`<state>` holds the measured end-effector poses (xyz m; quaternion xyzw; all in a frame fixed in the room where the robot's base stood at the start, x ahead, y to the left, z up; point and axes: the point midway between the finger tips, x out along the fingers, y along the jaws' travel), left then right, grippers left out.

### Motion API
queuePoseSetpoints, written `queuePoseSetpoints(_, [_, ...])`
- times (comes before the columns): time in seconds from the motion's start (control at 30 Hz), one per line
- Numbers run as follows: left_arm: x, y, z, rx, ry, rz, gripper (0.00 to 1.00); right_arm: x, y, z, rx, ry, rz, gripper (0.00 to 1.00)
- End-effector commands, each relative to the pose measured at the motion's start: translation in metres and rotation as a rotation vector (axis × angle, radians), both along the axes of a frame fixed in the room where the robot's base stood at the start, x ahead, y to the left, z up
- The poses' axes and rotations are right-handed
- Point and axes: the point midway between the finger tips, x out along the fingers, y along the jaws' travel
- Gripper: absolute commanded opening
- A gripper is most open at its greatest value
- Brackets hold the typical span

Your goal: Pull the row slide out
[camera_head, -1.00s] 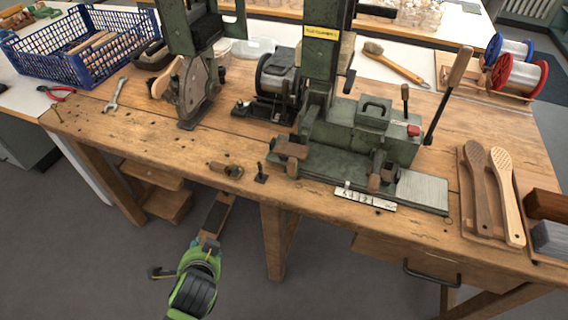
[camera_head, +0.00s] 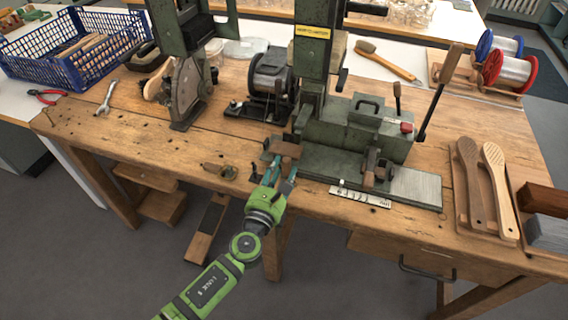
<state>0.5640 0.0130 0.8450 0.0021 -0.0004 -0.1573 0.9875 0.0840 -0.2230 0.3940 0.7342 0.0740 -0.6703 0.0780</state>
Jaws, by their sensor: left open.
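The green bristle machine (camera_head: 350,135) stands on the wooden bench. Its low front slide (camera_head: 330,168) runs along the bench's front side. A brown wooden grip (camera_head: 286,149) sits at the slide's left end, and a second brown block on a small clamp (camera_head: 374,176) sits further right. My left gripper (camera_head: 279,171) is open, its teal fingers pointing up at the left grip from the front. The fingertips are at or just below the grip; I cannot tell whether they touch it. My right gripper is out of view.
A white scale strip (camera_head: 360,195) lies in front of the slide. Two wooden brush bodies (camera_head: 484,185) lie on a tray at the right. A tall lever (camera_head: 440,90) rises at the machine's right. A wrench (camera_head: 106,96) lies at the left.

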Motion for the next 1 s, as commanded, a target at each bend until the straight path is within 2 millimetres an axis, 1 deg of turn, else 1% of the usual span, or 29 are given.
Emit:
queuePoseSetpoints(0.03, [0.008, -0.003, 0.001, 0.0, -0.001, 0.001, 0.43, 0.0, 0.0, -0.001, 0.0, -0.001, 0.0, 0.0])
queuePoseSetpoints(0.1, [0.016, -0.005, 0.0, -0.001, -0.001, 0.001, 0.43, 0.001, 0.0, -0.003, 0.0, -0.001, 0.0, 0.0])
queuePoseSetpoints(0.2, [0.024, -0.008, 0.0, -0.002, 0.001, 0.001, 0.43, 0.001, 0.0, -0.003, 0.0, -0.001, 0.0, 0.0])
queuePoseSetpoints(0.3, [0.027, -0.009, 0.0, -0.003, 0.001, 0.0, 0.43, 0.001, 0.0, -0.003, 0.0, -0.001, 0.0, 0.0])
queuePoseSetpoints(0.53, [0.027, -0.009, 0.0, -0.004, 0.001, 0.001, 0.43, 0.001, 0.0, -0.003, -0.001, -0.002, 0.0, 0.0])
queuePoseSetpoints(0.57, [0.027, -0.009, 0.0, -0.004, 0.001, 0.001, 0.31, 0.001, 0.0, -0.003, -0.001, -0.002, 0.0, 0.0])
queuePoseSetpoints(0.6, [0.027, -0.009, 0.0, -0.004, 0.001, 0.001, 0.15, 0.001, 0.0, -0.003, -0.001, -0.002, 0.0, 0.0])
queuePoseSetpoints(0.63, [0.027, -0.009, 0.0, -0.004, 0.001, 0.001, 0.03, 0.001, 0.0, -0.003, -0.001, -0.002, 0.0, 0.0])
queuePoseSetpoints(0.67, [0.027, -0.008, 0.0, -0.004, 0.001, 0.002, 0.0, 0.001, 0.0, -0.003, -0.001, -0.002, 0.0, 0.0])
queuePoseSetpoints(0.87, [0.026, -0.011, 0.0, -0.005, 0.002, 0.001, 0.0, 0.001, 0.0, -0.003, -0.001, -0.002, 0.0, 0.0])
queuePoseSetpoints(1.0, [0.022, -0.024, 0.0, -0.006, 0.003, -0.001, 0.0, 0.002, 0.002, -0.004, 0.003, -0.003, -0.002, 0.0])
